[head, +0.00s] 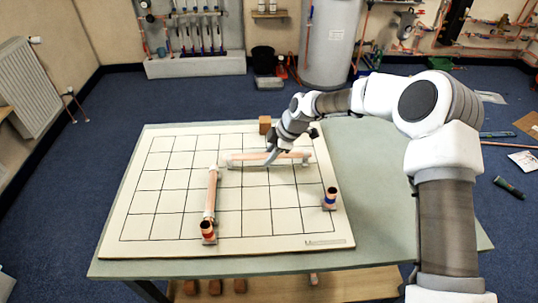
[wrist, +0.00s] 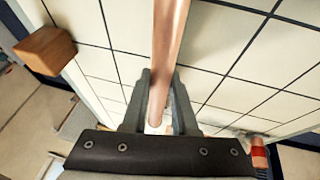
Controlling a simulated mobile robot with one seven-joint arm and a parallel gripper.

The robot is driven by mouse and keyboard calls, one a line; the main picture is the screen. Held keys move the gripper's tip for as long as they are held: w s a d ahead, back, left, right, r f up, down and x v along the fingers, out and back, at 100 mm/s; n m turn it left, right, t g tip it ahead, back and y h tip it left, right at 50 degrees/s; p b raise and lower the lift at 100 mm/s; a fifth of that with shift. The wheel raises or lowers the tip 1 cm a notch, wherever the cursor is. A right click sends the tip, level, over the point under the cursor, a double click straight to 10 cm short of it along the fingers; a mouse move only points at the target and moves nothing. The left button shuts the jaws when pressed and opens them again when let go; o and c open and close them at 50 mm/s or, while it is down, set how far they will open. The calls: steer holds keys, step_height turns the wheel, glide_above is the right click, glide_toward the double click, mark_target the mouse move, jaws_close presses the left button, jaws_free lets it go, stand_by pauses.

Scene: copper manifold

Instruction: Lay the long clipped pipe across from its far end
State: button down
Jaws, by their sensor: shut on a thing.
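My gripper (head: 271,156) is shut on a copper pipe (head: 288,155) over the far part of the white gridded board (head: 160,225). The pipe lies crosswise in the head view, with pale pieces near both ends. It also runs up between my fingers (wrist: 160,90) in the wrist view, as a copper pipe (wrist: 170,35). Whether it touches the board is unclear. A second copper pipe (head: 212,195) runs front to back on the left, with a red-banded fitting (head: 208,231) at its near end.
The board lies on a green-grey table (head: 385,215). A wooden block (head: 265,124) is at the board's far edge and shows in the wrist view (wrist: 45,53). Several blocks sit on the shelf below. The board's middle and near right squares are clear.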

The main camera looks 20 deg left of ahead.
steer(key=shift+f+b, duration=0.35)
steer(key=shift+b, duration=0.05)
stand_by(0.4)
steer(key=c, duration=0.6)
jaws_free()
steer(key=shift+r+p, duration=2.15)
steer(key=shift+r, duration=2.4)
